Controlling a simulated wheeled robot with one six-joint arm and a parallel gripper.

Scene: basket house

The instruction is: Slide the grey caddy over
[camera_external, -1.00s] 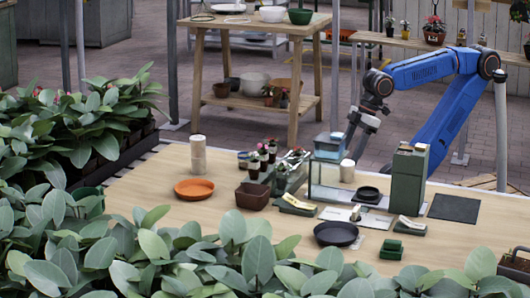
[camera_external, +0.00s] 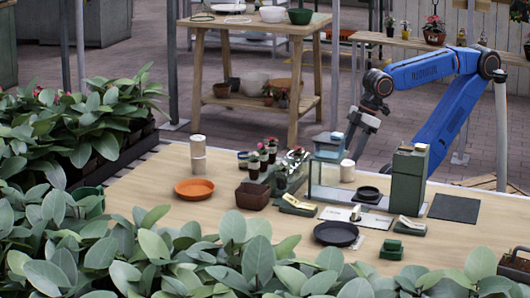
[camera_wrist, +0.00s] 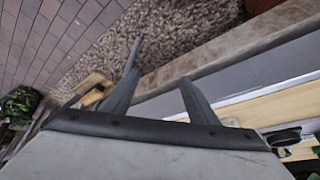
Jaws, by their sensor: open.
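A grey-green caddy-like container (camera_external: 279,184) holding metallic tools stands near the middle of the table in the external view, left of a clear-walled case (camera_external: 322,191). I cannot tell for certain that it is the grey caddy. A blue-grey box (camera_external: 328,150) sits at the top of the case. My gripper (camera_external: 350,146) is above the table's far side, just behind and right of this box; its tips are partly hidden. In the wrist view my gripper (camera_wrist: 160,65) has its two dark fingers apart with nothing between them.
A tall green box (camera_external: 408,178) stands right of the case, with a dark mat (camera_external: 454,208) beyond it. An orange dish (camera_external: 194,187), a brown pot (camera_external: 252,196) and a black dish (camera_external: 336,234) lie on the table (camera_external: 150,195). Its left part is mostly clear. Leafy plants line the front.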

